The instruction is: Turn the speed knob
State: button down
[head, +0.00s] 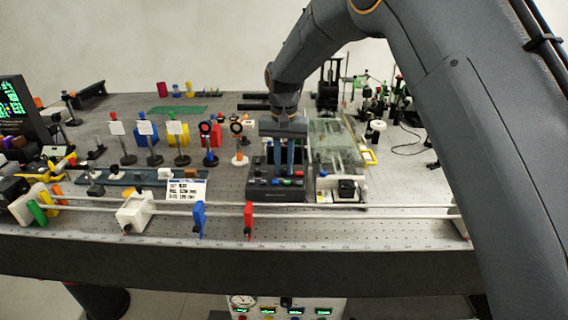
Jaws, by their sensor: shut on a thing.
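My gripper (290,172) points down over a dark control box (258,191) near the middle of the bench. Its two blue-grey fingers reach the top of the box, with a narrow gap between them. They are shut on the speed knob, which is small and mostly hidden by the fingers, so its angle cannot be told.
A long rail (330,211) runs along the bench front, carrying a blue holder (198,219), a red holder (248,220) and a white block (134,213). A white label card (186,191) stands left of the box. A clear-covered instrument (335,145) stands close on the right.

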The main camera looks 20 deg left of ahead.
jog(key=shift+r+m, duration=0.15)
jog(key=shift+m, duration=1.05)
jog(key=shift+w, duration=0.1)
